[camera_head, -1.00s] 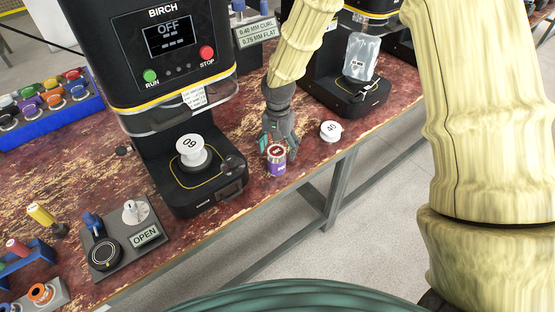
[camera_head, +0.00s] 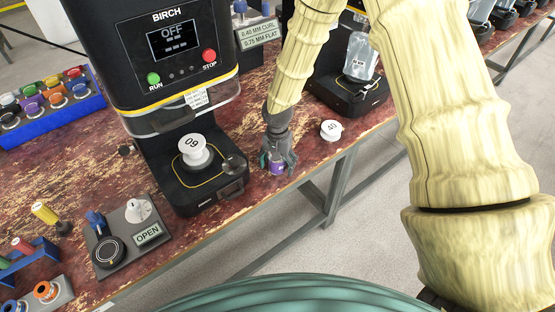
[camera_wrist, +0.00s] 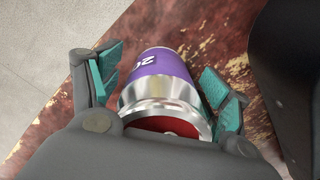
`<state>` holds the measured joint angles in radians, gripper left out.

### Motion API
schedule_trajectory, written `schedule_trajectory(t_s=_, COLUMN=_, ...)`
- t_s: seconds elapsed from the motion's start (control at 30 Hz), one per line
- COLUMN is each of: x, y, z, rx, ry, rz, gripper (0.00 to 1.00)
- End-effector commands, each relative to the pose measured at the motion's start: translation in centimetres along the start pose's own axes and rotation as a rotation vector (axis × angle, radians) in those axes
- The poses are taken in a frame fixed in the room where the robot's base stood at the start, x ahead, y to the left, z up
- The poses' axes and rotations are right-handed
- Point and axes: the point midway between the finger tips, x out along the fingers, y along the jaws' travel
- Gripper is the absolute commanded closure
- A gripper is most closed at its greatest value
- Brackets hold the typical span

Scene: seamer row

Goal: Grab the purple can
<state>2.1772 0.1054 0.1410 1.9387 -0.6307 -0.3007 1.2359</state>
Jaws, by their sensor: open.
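The purple can (camera_head: 276,168) stands near the front edge of the worn red bench, right of the BIRCH machine. In the wrist view the can (camera_wrist: 162,68) shows its purple side with part of a white number, a silver rim and some red at its top. My gripper (camera_head: 277,162) is open and pointed down over the can. In the wrist view its teal finger pads lie on either side of the can, and a gap shows at the left pad. Whether the right pad touches cannot be told. My gripper covers the upper part of the can in the head view.
The BIRCH machine (camera_head: 160,60), with a white spool marked 09 (camera_head: 194,148), stands close left. A white-topped piece (camera_head: 331,129) lies close right. A second black machine (camera_head: 350,90) is behind it. The bench's front edge is near the can.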

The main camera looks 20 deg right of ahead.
Motion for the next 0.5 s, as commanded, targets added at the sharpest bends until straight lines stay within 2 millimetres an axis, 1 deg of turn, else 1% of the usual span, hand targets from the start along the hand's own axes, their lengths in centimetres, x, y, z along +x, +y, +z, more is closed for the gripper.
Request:
schedule_trajectory(t_s=0.23, x=0.08, y=0.0, z=-0.02, rx=0.0, ry=0.0, rz=0.0, gripper=0.22)
schedule_trajectory(t_s=0.37, x=0.08, y=0.0, z=-0.01, rx=0.0, ry=0.0, rz=0.0, gripper=0.46)
schedule_trajectory(t_s=0.4, x=0.08, y=-0.01, z=-0.01, rx=0.0, ry=0.0, rz=0.0, gripper=0.53)
schedule_trajectory(t_s=0.5, x=0.07, y=0.0, z=-0.01, rx=0.0, ry=0.0, rz=0.0, gripper=0.6)
